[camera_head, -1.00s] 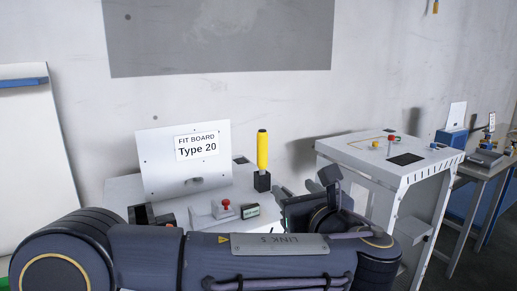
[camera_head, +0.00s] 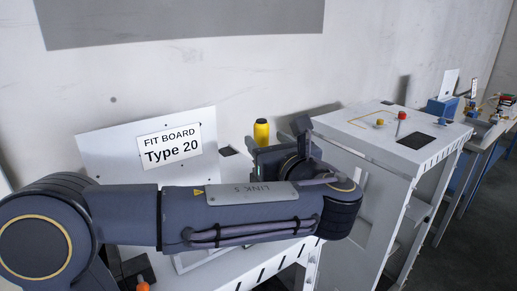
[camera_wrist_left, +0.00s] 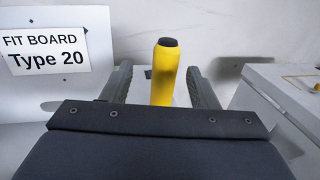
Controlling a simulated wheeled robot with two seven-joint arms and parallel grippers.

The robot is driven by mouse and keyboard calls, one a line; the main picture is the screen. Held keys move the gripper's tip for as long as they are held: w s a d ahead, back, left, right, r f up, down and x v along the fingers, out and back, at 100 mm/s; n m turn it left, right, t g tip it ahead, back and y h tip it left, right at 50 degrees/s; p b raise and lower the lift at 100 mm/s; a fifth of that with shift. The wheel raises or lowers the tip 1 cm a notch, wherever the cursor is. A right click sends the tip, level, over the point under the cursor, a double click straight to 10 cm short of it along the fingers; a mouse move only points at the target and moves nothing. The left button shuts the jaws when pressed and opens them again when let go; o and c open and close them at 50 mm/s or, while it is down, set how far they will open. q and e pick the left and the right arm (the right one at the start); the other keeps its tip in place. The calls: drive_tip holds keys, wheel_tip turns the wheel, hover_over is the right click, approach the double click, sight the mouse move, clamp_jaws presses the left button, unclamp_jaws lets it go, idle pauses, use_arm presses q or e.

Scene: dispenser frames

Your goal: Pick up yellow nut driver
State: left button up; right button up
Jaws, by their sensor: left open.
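The yellow nut driver (camera_head: 261,131) stands upright behind my left gripper in the head view; only its top shows there. In the left wrist view the yellow nut driver (camera_wrist_left: 164,75), with a dark cap, stands between the two open fingers of my left gripper (camera_wrist_left: 163,85). A gap shows on each side of it. Its lower part and its holder are hidden. In the head view my left gripper (camera_head: 262,150) is mostly hidden behind its own wrist. My right gripper is not in view.
A white board marked "FIT BOARD Type 20" (camera_head: 204,113) stands left of the driver. A white table (camera_head: 355,128) with small red and yellow parts is to the right. An orange-topped part (camera_head: 143,287) is at the lower left.

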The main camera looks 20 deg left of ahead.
sight(264, 135)
use_arm(q)
drive_tip(key=x, duration=0.1)
drive_tip(key=p+x, duration=0.1)
drive_tip(key=x, duration=0.3)
drive_tip(key=shift+w+d+f+p, duration=0.1)
drive_tip(key=shift+w+d+p, duration=0.15)
drive_tip(key=shift+d+p, duration=0.1)
drive_tip(key=shift+w+a+f, duration=0.1)
drive_tip(key=shift+w+a, duration=0.15)
drive_tip(key=shift+a, duration=0.1)
clamp_jaws()
